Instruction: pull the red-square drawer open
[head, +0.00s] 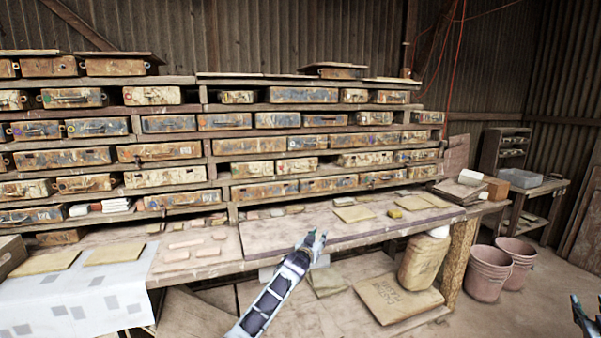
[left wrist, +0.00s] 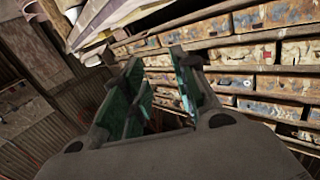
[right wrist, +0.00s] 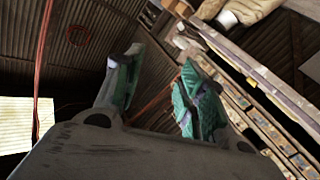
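Rows of worn, rust-and-blue drawers (head: 302,95) fill the wooden shelf rack along the back wall. Many fronts carry small marks, but I cannot make out which one bears a red square. All the drawer fronts look roughly flush with the shelves. My left gripper (head: 316,240) is over the front edge of the bench, well short of the drawers; its fingers are apart and empty in the left wrist view (left wrist: 157,58). My right gripper (head: 584,315) is at the lower right corner, away from the rack; it is open and empty in the right wrist view (right wrist: 160,60).
A wooden bench (head: 270,237) with flat tiles runs below the rack. A white printed cloth (head: 85,290) hangs at left. A sack (head: 423,262) and pink buckets (head: 486,274) stand at right. A side table (head: 545,186) is farther right.

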